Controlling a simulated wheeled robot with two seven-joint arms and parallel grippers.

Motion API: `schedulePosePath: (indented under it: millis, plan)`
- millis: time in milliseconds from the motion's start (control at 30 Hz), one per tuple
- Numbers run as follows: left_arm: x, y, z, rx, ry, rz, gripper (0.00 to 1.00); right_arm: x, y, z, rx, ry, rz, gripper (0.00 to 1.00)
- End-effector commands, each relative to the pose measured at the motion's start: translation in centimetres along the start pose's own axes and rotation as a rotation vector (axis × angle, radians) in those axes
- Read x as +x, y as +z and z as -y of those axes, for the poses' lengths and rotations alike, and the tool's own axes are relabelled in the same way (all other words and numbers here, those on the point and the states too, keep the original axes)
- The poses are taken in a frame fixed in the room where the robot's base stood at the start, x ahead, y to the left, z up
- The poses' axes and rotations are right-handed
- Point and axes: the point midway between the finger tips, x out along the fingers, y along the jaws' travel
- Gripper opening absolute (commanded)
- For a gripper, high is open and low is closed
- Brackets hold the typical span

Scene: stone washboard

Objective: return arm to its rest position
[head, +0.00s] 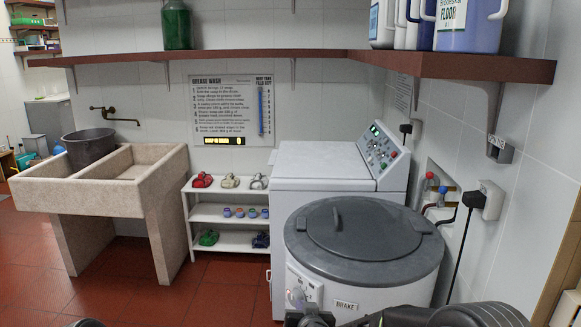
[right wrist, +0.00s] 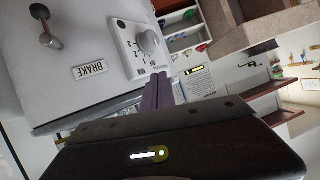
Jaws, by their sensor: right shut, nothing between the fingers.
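My right gripper (head: 312,316) shows at the bottom edge of the head view, in front of the round grey-lidded drum machine (head: 335,270). In the right wrist view its slim grey-purple fingers (right wrist: 158,92) are together, with nothing between them. They appear close to the white dial panel (right wrist: 138,45) of that machine; I cannot tell the exact gap. My dark right arm runs along the bottom right of the head view. A small dark piece at the bottom left edge may be part of my left arm; the left gripper itself cannot be made out.
The drum machine has a BRAKE label (right wrist: 89,70) and a knobbed lever (right wrist: 45,30). Behind it stands a white washer (head: 310,185). A white shelf rack (head: 225,220) and a stone sink (head: 150,185) stand left. A brown wall shelf (head: 270,56) runs above. Red floor is clear at lower left.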

Motion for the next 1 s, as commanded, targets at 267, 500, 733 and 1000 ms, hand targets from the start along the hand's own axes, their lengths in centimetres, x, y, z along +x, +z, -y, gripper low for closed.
schedulePosePath:
  millis: [267,500,733,1000]
  plan:
    - [0.0,0.0,0.0,0.000,0.000,0.000,0.36,-3.3,14.0,-0.8,0.052,-0.067,0.300,0.00]
    - [0.0,0.0,0.0,0.000,0.000,0.000,0.36,-13.2,30.8,-3.2,0.146,-0.093,0.719,0.00]
    - [0.0,0.0,0.0,0.000,0.000,0.000,0.36,-24.2,40.3,-4.4,0.233,-0.106,1.021,0.00]
    - [0.0,0.0,0.0,0.000,0.000,0.000,0.36,-26.5,42.4,-5.7,0.319,-0.066,1.080,0.00]
